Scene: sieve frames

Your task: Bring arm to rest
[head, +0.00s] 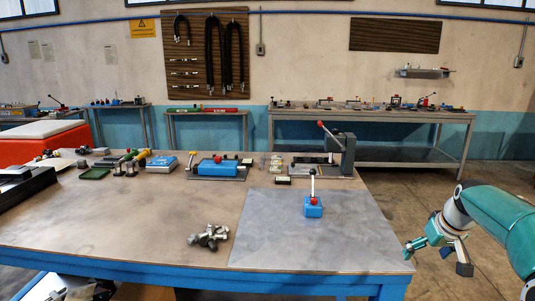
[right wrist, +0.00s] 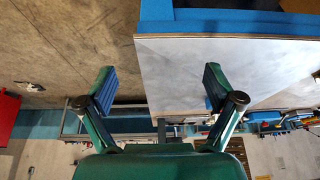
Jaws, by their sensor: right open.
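My right arm (head: 498,216) comes in from the right edge of the head view, teal and dark. My right gripper (head: 438,257) hangs beside the right front corner of the workbench, over the floor, apart from the bench. Its fingers are spread and nothing is between them. In the right wrist view the two teal fingers with dark blue pads (right wrist: 158,88) are also wide apart and empty. My left gripper is in neither view.
The workbench (head: 120,221) has a grey metal sheet (head: 350,237) at its right front. A blue block with a red-knobbed lever (head: 313,207) stands on the sheet. Grey metal parts (head: 209,237) lie left of it. Tools line the back. Floor (head: 420,188) right of the bench is clear.

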